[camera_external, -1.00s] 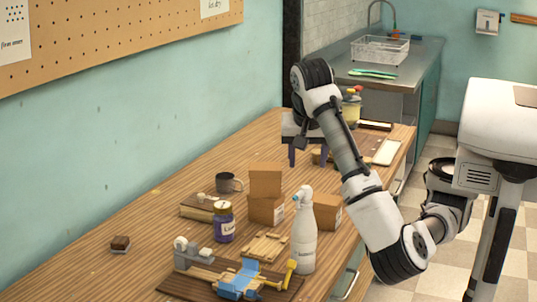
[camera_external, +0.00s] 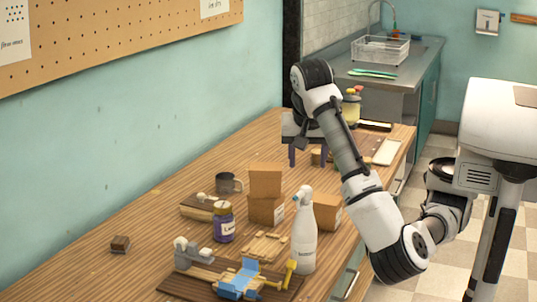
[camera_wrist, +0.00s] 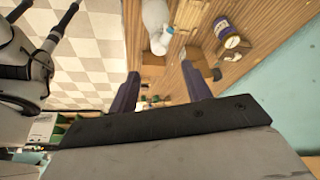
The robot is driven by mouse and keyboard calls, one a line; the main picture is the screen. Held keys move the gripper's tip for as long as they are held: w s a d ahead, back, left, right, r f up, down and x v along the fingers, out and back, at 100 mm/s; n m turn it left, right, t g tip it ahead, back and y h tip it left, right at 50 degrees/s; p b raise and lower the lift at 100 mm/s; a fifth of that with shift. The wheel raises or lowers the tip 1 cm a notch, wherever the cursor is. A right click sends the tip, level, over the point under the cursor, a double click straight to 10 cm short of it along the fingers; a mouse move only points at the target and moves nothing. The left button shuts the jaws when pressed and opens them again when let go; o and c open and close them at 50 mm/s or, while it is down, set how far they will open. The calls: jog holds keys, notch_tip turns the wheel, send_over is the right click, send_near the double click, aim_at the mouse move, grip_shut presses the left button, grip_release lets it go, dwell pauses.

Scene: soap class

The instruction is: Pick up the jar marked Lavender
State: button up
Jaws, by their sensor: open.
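A purple jar with a gold lid (camera_external: 223,224) stands upright on the wooden bench. Its white label starts with "L"; the rest is too small to read surely. It also shows near the top right of the wrist view (camera_wrist: 222,26). My gripper (camera_external: 306,153) is open and empty, its fingers pointing down above the bench. It is well apart from the jar, behind the cardboard boxes and to the right in the external view. In the wrist view its two fingers (camera_wrist: 160,72) are spread.
Stacked cardboard boxes (camera_external: 265,181) and a white spray bottle (camera_external: 303,240) stand right of the jar. A grey mug (camera_external: 227,183) and a soap board (camera_external: 197,207) are behind it. A wooden rack (camera_external: 264,247) and a tool board (camera_external: 180,287) lie in front. The bench's left side is mostly clear.

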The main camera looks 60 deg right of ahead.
dwell(0.3)
jog(key=o, duration=0.7)
jog(key=shift+c, duration=0.2)
jog(key=m+g+y, duration=0.1)
jog(key=m+y, duration=0.4)
jog(key=m, duration=0.5)
send_near(223, 204)
jog(key=shift+m+y, duration=0.3)
jog(key=shift+y, duration=0.1)
notch_tip(223, 204, down, 7)
jog(key=shift+w+a+f+p, duration=0.15)
jog(key=shift+w+p, duration=0.05)
jog(key=shift+p, duration=0.2)
jog(key=shift+w+a+f+p, duration=0.1)
jog(key=shift+a+f+p, duration=0.05)
jog(key=shift+f, duration=0.8)
jog(key=shift+w+a+f+p, duration=0.1)
jog(key=shift+a+f, duration=0.05)
jog(key=shift+f, duration=0.8)
jog(key=shift+a+f+p, duration=0.15)
jog(key=shift+f, duration=0.85)
